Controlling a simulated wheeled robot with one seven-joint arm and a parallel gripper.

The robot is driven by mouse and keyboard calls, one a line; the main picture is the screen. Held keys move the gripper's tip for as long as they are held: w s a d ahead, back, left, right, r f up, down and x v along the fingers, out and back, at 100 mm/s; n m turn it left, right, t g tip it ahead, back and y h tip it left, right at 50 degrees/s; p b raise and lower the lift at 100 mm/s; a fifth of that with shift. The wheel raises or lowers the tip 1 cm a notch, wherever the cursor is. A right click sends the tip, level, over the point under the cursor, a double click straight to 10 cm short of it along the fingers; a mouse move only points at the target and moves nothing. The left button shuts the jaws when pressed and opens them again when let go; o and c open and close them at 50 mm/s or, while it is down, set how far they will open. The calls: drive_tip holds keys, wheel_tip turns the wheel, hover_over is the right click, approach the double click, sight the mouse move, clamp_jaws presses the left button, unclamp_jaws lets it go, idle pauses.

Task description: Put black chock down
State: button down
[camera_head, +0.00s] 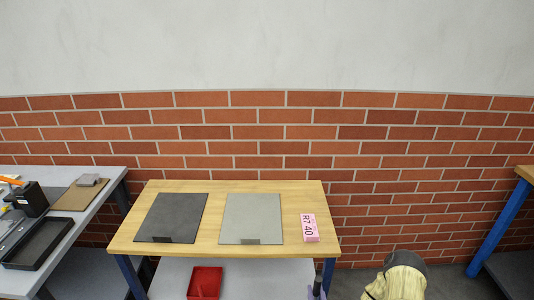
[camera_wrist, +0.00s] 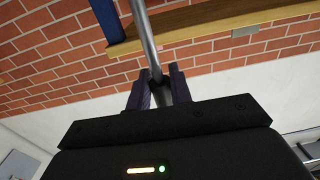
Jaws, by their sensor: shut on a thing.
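The bar stretches away from the fingers, in front of the wooden table's edge. In the head view my gripper (camera_head: 317,292) is only partly seen at the bottom, by the right front corner of the wooden table (camera_head: 265,190). On that table lie a black mat (camera_head: 172,215) and a light grey mat (camera_head: 252,212), each with a small dark piece at its front edge.
A pink block marked "R7 40" (camera_head: 310,228) lies right of the grey mat. A red bin (camera_head: 205,282) sits on the lower shelf. A grey table (camera_head: 65,185) with a black tray (camera_head: 40,243) stands at left. Another table (camera_head: 505,220) is at right. A brick wall stands behind.

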drive_tip(key=s+r+p, duration=0.1)
drive_tip(key=p, duration=0.2)
drive_tip(key=shift+h, duration=0.3)
drive_tip(key=shift+f+m, duration=0.15)
drive_tip(key=shift+m, duration=0.15)
idle(0.5)
drive_tip(key=shift+r, duration=0.2)
idle(0.9)
idle(0.4)
idle(0.5)
